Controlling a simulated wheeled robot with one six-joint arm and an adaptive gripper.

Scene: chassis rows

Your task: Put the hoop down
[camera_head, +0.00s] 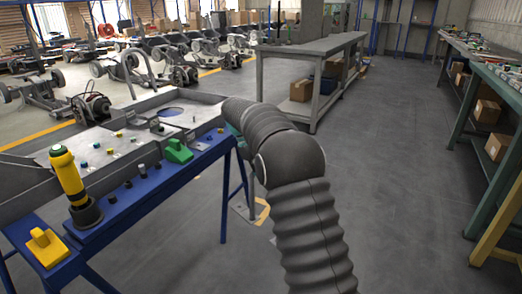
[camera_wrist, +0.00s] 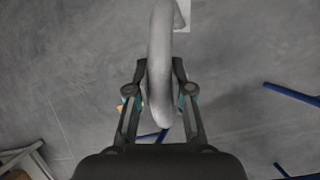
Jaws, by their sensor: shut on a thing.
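The hoop (camera_wrist: 161,28) is a thick grey ring, seen nearly edge-on in the wrist view. It runs from the top edge down between the fingers. My gripper (camera_wrist: 160,68) has one finger on each side of the hoop and is shut on it. The grey floor shows below the hoop, with no surface directly under it in that view.
A blue-framed workbench (camera_head: 150,205) on the left carries grey trays, a yellow-and-black tool (camera_head: 67,175), a green block (camera_head: 178,151) and a yellow block (camera_head: 46,247). A grey table (camera_head: 310,47) stands beyond. A green-legged bench (camera_head: 501,84) is at right. The aisle floor (camera_head: 390,170) is clear.

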